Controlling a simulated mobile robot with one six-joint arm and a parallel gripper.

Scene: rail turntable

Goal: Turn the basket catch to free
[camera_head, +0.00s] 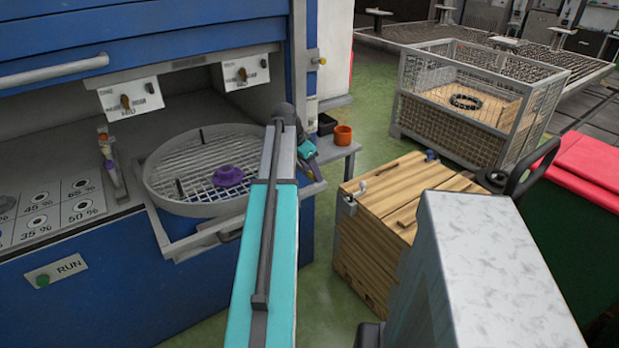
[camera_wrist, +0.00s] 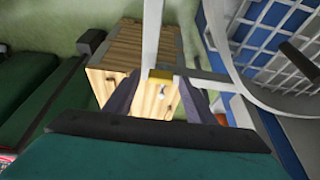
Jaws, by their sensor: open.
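I cannot single out the basket catch for certain. The round mesh basket (camera_head: 160,188) sits in a grey frame at the front of the blue machine, with a purple knob (camera_head: 228,176) in it. Its pale rim and grid also show in the wrist view (camera_wrist: 243,80). My gripper (camera_head: 303,147) is to the right of the basket, largely hidden behind my arm. In the wrist view its dark fingers (camera_wrist: 160,103) stand apart. A small yellow part (camera_wrist: 180,73) and a pale fitting show between or beyond them; contact is unclear.
Two white plates with small knobs, left (camera_head: 131,97) and right (camera_head: 246,72), hang on the machine; their lettering is too small. An orange cup (camera_head: 343,135) stands on a side shelf. A wooden crate (camera_head: 385,215), wire cage (camera_head: 455,105) and red-lidded bin (camera_head: 590,172) stand right.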

